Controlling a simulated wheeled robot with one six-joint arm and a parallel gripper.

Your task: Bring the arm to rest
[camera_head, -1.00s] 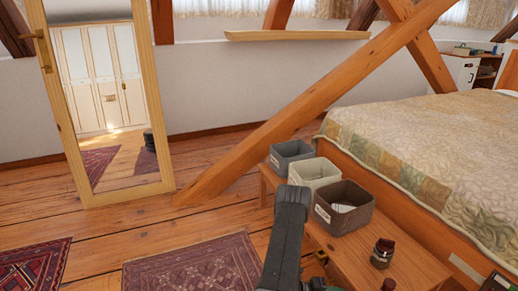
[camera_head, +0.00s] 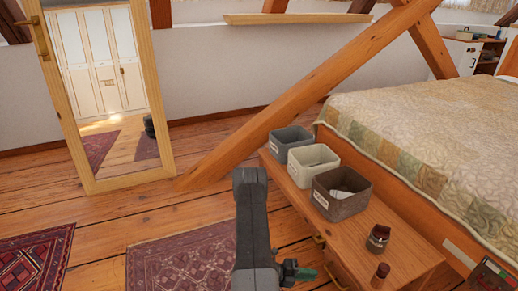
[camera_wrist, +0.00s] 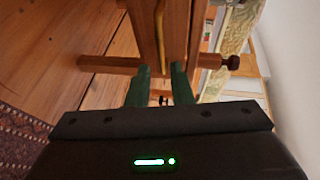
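My gripper (camera_head: 306,272) shows only in part at the bottom of the head view, beside the front of the wooden bench, with my dark arm link left of it. In the wrist view two green fingers (camera_wrist: 161,68) stand apart with a gap between them and nothing held. Beyond them is a wooden front with a long yellow handle (camera_wrist: 160,35), seen sideways. I cannot tell the exact distance from the fingers to the wood.
The wooden bench (camera_head: 405,262) bears a blue-grey bin (camera_head: 291,146), a cream bin (camera_head: 312,172), a brown bin (camera_head: 341,202) and two small dark jars (camera_head: 378,238) (camera_head: 380,275). The bed (camera_head: 430,140) is right. A slanted beam (camera_head: 270,120) and mirror (camera_head: 110,100) stand behind. Floor is open left.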

